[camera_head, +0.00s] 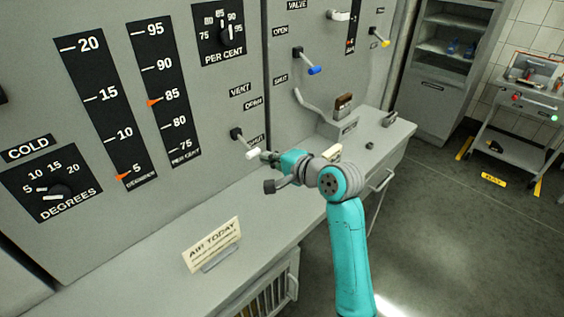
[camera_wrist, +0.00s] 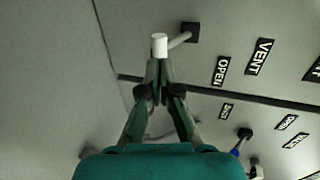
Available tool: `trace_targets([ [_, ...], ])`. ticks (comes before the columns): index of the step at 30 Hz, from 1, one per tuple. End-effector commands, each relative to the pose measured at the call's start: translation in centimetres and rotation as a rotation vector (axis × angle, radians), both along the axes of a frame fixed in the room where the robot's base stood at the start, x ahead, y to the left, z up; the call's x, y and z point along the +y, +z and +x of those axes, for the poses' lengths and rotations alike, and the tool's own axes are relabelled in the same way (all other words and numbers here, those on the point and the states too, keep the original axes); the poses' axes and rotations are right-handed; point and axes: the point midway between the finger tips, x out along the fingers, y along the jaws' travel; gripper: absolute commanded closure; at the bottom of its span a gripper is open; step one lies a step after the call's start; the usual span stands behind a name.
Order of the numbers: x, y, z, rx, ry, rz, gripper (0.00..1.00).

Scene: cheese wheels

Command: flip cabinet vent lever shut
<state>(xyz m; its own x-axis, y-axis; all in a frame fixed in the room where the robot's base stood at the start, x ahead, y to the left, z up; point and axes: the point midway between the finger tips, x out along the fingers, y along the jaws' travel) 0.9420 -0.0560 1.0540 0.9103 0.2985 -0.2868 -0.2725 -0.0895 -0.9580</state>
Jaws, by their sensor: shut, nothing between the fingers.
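The vent lever has a white knob (camera_head: 253,154) on a short rod from a dark square mount on the grey cabinet panel. It is below the VENT and OPEN labels and by the SHUT label (camera_head: 257,141). The rod slants from mount to knob; I cannot tell its exact setting. My gripper (camera_head: 267,156) is at the right of the knob, fingers together and empty. In the wrist view, the knob (camera_wrist: 159,46) is just beyond the fingertips (camera_wrist: 158,64), close to or touching them; I cannot tell which.
A blue-tipped lever (camera_head: 315,70) and a yellow-tipped lever (camera_head: 385,44) stick out further right. A bent pipe (camera_head: 312,107) runs down to the ledge. An "AIR TODAY" card (camera_head: 212,244) stands on the ledge at front left. A trolley (camera_head: 510,149) stands far right; open floor lies between.

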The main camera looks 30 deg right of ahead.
Motion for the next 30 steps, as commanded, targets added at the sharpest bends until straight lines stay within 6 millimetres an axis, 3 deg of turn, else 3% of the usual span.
trace_targets([
  [7,0.8,-0.7,2.4,0.000,0.001,0.000,1.00],
  [20,0.9,-0.9,2.7,0.000,0.000,0.000,1.00],
  [30,1.2,-2.4,3.8,0.002,0.000,-0.001,1.00],
])
